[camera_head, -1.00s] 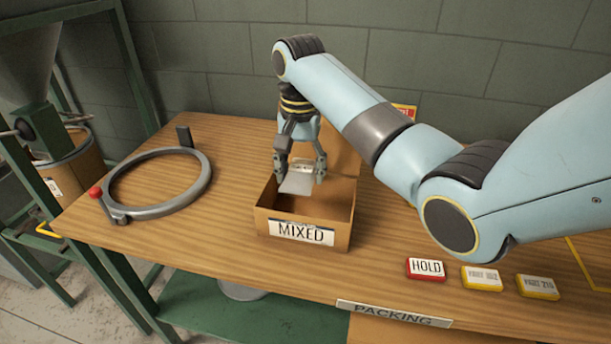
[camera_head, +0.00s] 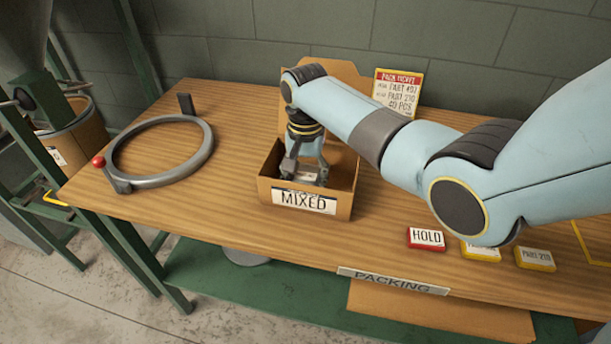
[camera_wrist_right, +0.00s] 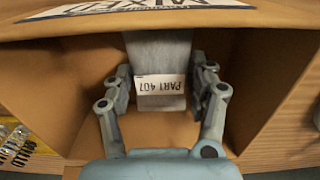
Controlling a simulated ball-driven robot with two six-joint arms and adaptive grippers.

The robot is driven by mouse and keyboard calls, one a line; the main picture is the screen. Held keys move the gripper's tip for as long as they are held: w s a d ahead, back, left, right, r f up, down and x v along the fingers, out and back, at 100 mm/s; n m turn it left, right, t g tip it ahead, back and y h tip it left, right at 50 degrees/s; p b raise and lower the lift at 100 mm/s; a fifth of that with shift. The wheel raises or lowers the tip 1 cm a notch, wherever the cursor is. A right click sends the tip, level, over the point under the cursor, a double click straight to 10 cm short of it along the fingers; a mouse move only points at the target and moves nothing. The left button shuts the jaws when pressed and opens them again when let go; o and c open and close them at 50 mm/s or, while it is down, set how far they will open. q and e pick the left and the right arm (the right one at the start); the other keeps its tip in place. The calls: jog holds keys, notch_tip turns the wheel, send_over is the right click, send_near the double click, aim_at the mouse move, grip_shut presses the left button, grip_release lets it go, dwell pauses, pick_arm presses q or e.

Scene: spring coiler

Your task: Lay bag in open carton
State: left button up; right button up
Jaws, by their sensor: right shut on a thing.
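The open carton (camera_head: 346,207) with a MIXED label on its front stands on the bench, its back flap raised. My right gripper (camera_head: 303,178) reaches down inside the carton. It is shut on a grey bag (camera_wrist_right: 160,50) with a white PART 407 label, one finger on each side in the right wrist view. The bag lies between the carton's side walls, its far end close to the front wall. Whether it touches the carton floor cannot be told. My left gripper is not in view.
A grey ring fixture (camera_head: 118,168) with a red knob is on the left of the bench. A pack ticket (camera_head: 398,92) stands behind the carton. A red HOLD block (camera_head: 426,239) and yellow blocks (camera_head: 535,258) sit by the front edge, right of the carton.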

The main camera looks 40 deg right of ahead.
aim_at(306, 176)
jog(key=shift+f, duration=0.15)
jog(key=o, duration=1.3)
notch_tip(306, 176, up, 12)
jog(key=shift+r+p, duration=0.2)
jog(key=shift+p, duration=0.1)
